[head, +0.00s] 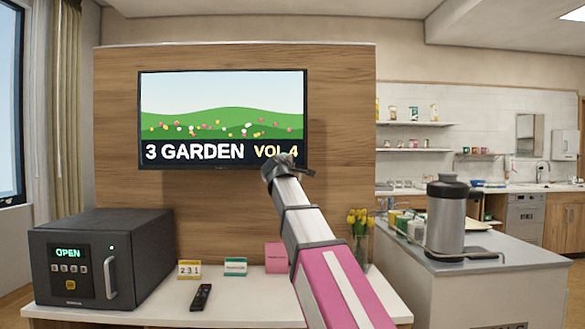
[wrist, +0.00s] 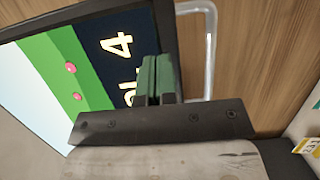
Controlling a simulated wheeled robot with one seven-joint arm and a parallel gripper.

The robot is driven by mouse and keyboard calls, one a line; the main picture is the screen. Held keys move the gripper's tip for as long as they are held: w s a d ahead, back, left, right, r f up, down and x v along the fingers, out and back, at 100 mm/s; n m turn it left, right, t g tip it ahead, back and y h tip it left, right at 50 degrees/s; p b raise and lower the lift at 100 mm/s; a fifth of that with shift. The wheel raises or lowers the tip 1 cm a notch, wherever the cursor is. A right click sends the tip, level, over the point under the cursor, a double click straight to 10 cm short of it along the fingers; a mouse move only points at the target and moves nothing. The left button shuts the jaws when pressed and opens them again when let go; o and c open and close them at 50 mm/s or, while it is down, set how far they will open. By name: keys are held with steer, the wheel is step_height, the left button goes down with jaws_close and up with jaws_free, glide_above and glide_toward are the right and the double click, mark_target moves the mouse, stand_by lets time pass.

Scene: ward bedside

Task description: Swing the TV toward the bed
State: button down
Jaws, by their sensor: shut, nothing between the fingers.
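The TV (head: 222,119) is a flat black-framed screen on the wood panel, showing a green garden scene and "3 GARDEN VOL 4". My gripper (head: 284,162) is at the TV's lower right corner in the head view and overlaps it. In the wrist view the TV (wrist: 85,65) fills the left side, turned on its side. There my gripper's dark green fingers (wrist: 158,78) are together and empty, over the TV's lower edge. A pale bar loop (wrist: 210,50) lies just right of the fingers, along that edge. I cannot tell whether the fingers touch the TV or bar.
A white counter (head: 235,312) below holds a dark box appliance (head: 100,260) reading OPEN, a remote (head: 201,297), small cards and a flower vase (head: 358,240). A metal canister (head: 446,220) stands on the side counter at right. The wood panel (head: 345,90) right of the TV is bare.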

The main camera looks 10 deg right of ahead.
steer(key=v, duration=0.6)
steer(key=shift+s, duration=0.35)
steer(key=shift+f, duration=0.1)
